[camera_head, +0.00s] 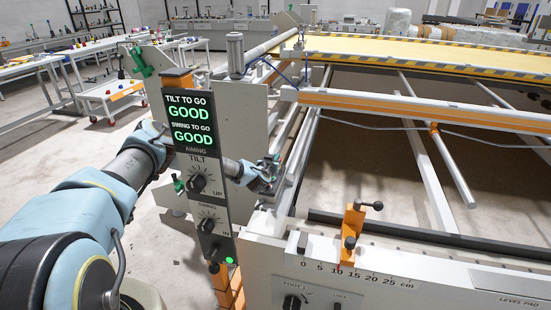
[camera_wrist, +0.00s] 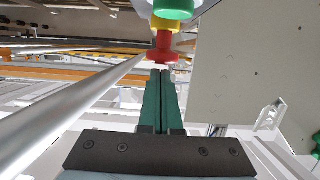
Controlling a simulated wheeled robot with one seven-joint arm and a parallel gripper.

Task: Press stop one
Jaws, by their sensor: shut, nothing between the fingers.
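In the wrist view a red mushroom-shaped button (camera_wrist: 163,45) with a yellow part behind it is just beyond my fingertips. My gripper (camera_wrist: 160,73) has its two green fingers shut together, empty, pointing at it. I cannot tell whether the tips touch the red part. No label shows which stop this is. In the head view my gripper (camera_head: 273,162) is small, beside the white machine frame, beyond the control panel; the red button cannot be made out there.
The control panel (camera_head: 190,155) stands in front of my arm, its display reading GOOD for tilt and swing, with dials below. A metal rail (camera_wrist: 70,105) runs left of the fingers; a pale plate (camera_wrist: 250,60) is right.

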